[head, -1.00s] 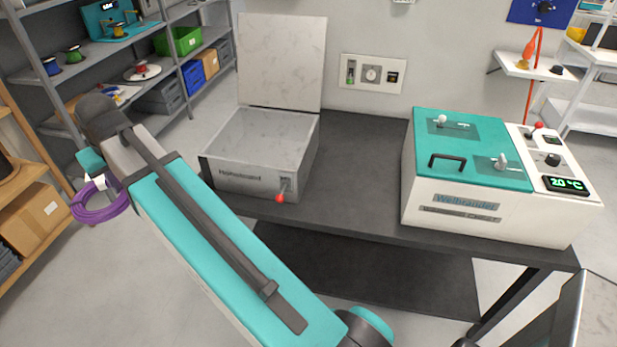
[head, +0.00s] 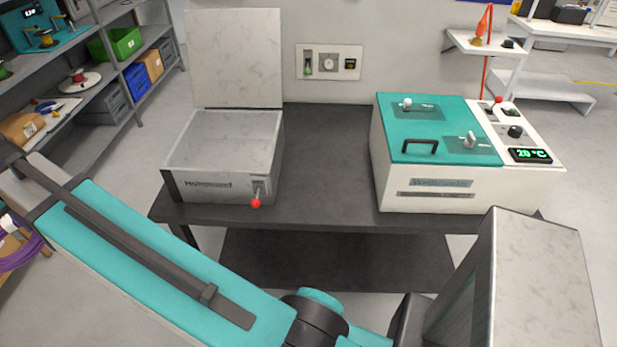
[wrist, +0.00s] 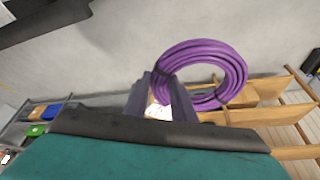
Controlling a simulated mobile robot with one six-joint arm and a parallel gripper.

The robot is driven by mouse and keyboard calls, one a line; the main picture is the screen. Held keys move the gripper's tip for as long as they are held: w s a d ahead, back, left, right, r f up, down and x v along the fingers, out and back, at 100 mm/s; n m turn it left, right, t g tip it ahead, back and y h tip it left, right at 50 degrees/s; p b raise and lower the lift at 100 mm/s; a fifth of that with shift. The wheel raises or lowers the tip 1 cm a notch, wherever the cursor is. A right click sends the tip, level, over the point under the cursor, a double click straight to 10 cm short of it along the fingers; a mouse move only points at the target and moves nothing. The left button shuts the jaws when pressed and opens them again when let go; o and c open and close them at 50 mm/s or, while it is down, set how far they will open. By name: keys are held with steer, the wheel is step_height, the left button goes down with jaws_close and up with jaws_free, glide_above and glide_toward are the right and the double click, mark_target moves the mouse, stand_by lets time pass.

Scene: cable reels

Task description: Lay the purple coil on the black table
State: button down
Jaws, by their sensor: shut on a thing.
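The purple coil (wrist: 238,72) shows in the wrist view, held in my gripper (wrist: 155,100), which is shut on its left part. In the head view the purple coil (head: 18,250) is cut by the left edge, beside my arm, and my gripper is out of that view. The black table (head: 330,170) stands in the middle of the head view, apart from and to the right of the coil. Its top is bare between the two machines on it.
An open grey-white box (head: 225,140) with its lid up and a red-tipped lever stands on the table's left. A white and teal machine (head: 440,180) stands on its right. Shelves (head: 110,50) are at the far left. Wooden racks (wrist: 260,92) show behind the coil in the wrist view.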

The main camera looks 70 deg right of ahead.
steer(key=s+d+f+m+g+h+b, duration=0.1)
steer(key=s+d+f+m+h, duration=0.35)
steer(key=d, duration=1.25)
steer(key=s+d+f+m+g+y+b, duration=0.15)
steer(key=d+m, duration=0.65)
steer(key=d, duration=0.9)
steer(key=s+d+f+m+g+h+b, duration=0.1)
steer(key=s+d+m+g, duration=0.1)
steer(key=s+d+m, duration=0.55)
steer(key=s+d+f+m+g+b, duration=0.1)
steer(key=s+d+f+m, duration=0.1)
steer(key=s+d, duration=0.95)
steer(key=s+d+f+m+g+b, duration=0.15)
steer(key=s+d+m, duration=0.35)
steer(key=s+d, duration=0.55)
steer(key=s+f+m+g+y+p, duration=0.1)
steer(key=s+f+m+y, duration=0.1)
steer(key=s+f+m, duration=0.2)
steer(key=s+a+f, duration=0.1)
steer(key=s+f, duration=0.2)
steer(key=s, duration=0.3)
steer(key=shift+s+m+g, duration=0.3)
steer(key=shift+m, duration=0.1)
steer(key=shift+f, duration=0.1)
steer(key=shift+f+p, duration=0.9)
steer(key=shift+f, duration=2.1)
